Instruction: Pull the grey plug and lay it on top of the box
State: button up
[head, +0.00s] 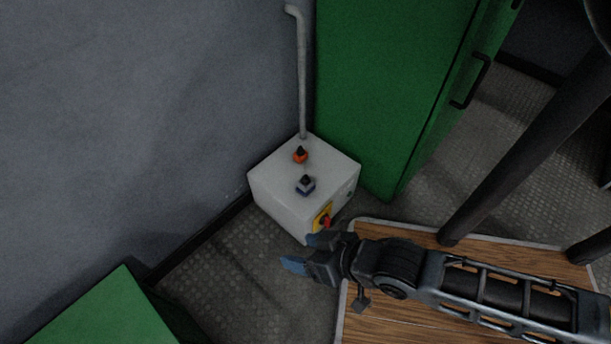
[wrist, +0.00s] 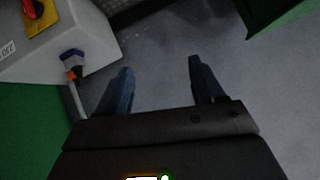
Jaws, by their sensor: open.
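The white box (head: 275,190) stands on the floor against the wall, with two small fittings on its top. One, nearer the front, is a grey plug (head: 306,180) with a dark top at a blue-rimmed socket. The other is an orange fitting (head: 300,155) with a black top, nearer the wall. In the wrist view the box (wrist: 45,50) is at upper left, with the blue-and-dark fitting (wrist: 72,57) at its edge. My gripper (head: 308,253) is in front of and below the box's front face. Its blue fingers (wrist: 160,68) are apart and empty, clear of both fittings.
A yellow plate with a red switch (head: 323,219) is on the box's front. A grey conduit (head: 302,70) rises behind it. A green cabinet (head: 385,80) stands at right, another green unit (head: 105,315) at lower left. A wooden surface (head: 400,318) lies under my arm.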

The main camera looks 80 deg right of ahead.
jog(key=w+d+f+m+g+p, duration=0.35)
jog(key=d+f+m, duration=0.25)
jog(key=d, duration=0.2)
jog(key=m+g+y+p, duration=0.3)
jog(key=m+g+p, duration=0.25)
jog(key=m, duration=0.55)
send_over(306, 175)
jog(key=shift+r+g, duration=0.35)
jog(key=shift+g, duration=0.05)
jog(key=shift+f+b, duration=0.1)
jog(key=shift+b, duration=0.25)
notch_tip(306, 175, down, 6)
jog(key=b, duration=0.6)
jog(key=shift+a+r, duration=0.1)
jog(key=shift+r, duration=0.15)
jog(key=shift+f+b, duration=0.7)
jog(key=shift+f, duration=0.95)
jog(key=shift+p, duration=0.65)
